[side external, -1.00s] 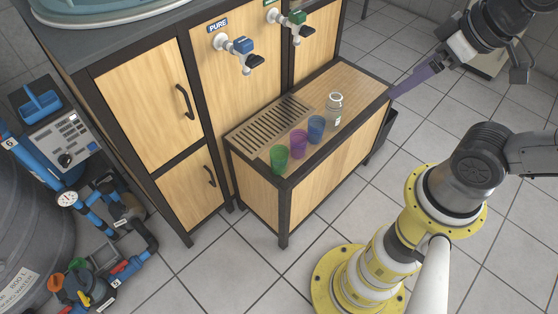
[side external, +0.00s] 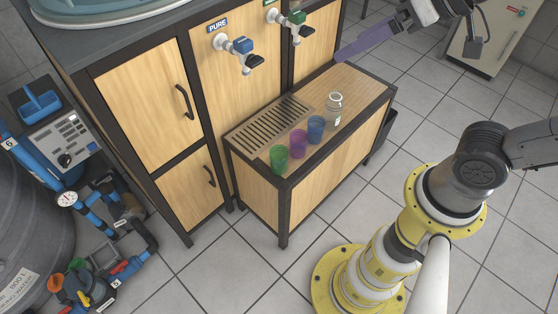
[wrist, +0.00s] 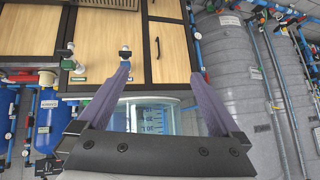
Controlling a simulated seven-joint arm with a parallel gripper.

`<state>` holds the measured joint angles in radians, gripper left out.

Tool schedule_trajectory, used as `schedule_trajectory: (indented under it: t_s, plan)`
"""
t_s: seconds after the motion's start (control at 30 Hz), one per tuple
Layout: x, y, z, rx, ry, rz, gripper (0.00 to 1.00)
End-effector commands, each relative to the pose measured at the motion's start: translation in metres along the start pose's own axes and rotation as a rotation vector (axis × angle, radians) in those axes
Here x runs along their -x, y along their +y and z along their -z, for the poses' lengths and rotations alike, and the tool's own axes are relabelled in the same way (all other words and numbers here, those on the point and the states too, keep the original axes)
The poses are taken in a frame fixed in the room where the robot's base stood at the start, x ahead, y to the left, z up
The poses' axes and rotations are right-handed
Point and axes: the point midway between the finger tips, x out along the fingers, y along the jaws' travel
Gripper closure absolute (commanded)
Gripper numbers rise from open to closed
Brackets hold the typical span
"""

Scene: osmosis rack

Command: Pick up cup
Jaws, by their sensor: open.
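My gripper (side external: 340,58) is above the far back end of the bench, well apart from the cups. In the wrist view my gripper (wrist: 162,80) shows two purple fingers spread wide with nothing between them. No cup shows in the wrist view.
A slatted grille (side external: 268,124) lies behind the cups. A blue tap (side external: 241,47) and a green tap (side external: 294,20) stick out from the cabinet (side external: 215,85) above. The bench top's right part (side external: 358,87) is clear.

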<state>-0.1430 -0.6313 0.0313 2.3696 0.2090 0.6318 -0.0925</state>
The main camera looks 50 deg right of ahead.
Motion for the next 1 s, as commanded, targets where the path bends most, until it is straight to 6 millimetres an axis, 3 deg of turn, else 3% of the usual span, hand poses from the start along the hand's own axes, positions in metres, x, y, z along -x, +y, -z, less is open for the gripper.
schedule_trajectory:
  t_s: [0.2, 0.4, 0.7, 1.0]
  plan:
    - [-0.041, -0.035, 0.043, -0.020, 0.195, 0.102, 0.00]
    - [-0.072, -0.047, 0.075, -0.081, 0.392, 0.085, 0.00]
    - [-0.095, -0.024, 0.085, -0.119, 0.635, -0.159, 0.00]
    - [-0.082, 0.006, 0.073, -0.049, 0.789, -0.452, 0.00]
